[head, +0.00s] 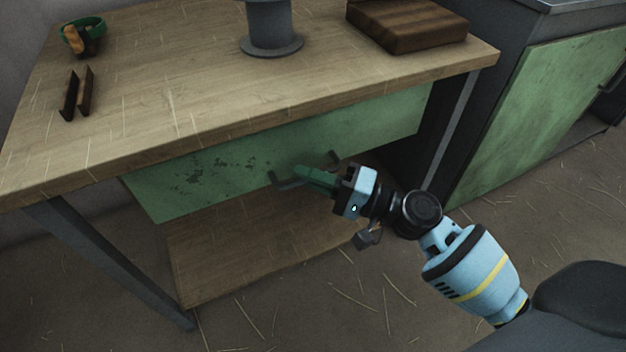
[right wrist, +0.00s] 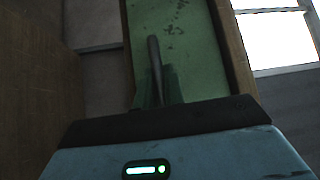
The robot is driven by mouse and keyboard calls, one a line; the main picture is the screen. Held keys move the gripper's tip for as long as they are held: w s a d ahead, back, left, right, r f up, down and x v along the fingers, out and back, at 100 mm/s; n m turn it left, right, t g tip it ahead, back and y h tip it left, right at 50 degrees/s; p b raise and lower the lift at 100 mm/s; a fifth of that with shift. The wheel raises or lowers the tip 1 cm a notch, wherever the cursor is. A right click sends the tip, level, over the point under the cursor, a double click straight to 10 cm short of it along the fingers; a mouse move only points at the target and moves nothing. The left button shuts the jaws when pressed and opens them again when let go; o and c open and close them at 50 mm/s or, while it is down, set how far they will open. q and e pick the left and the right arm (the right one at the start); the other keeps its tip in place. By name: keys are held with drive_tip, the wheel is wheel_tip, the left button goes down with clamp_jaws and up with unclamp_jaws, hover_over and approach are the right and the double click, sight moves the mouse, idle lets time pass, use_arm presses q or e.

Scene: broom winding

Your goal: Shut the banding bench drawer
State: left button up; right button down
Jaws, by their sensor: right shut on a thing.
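The banding bench (head: 200,120) has a wooden top and dark metal legs. Its green drawer (head: 210,178) sits under the top, and its worn front looks about flush below the top's front edge; any small gap is hard to judge. A dark bar handle (head: 285,181) is on the drawer front. My right gripper (head: 305,174) is at the handle with its green fingers shut on it. In the right wrist view the fingers (right wrist: 158,88) close around the handle bar (right wrist: 154,58) in front of the green drawer face (right wrist: 190,45). My left gripper is not in view.
On the bench top are a grey spool (head: 270,28), a wooden block (head: 408,24), two dark upright plates (head: 77,93) and a green-banded item (head: 82,36). A lower wooden shelf (head: 250,255) lies beneath the drawer. A green-doored cabinet (head: 540,110) stands at right. Straw litters the floor.

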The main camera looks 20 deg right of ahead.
drive_tip(key=shift+w+d, duration=0.1)
drive_tip(key=shift+w, duration=0.05)
drive_tip(key=c, duration=1.5)
unclamp_jaws()
drive_tip(key=shift+w, duration=0.15)
drive_tip(key=v, duration=0.7)
drive_tip(key=shift+s+d, duration=0.2)
drive_tip(key=shift+s, duration=0.2)
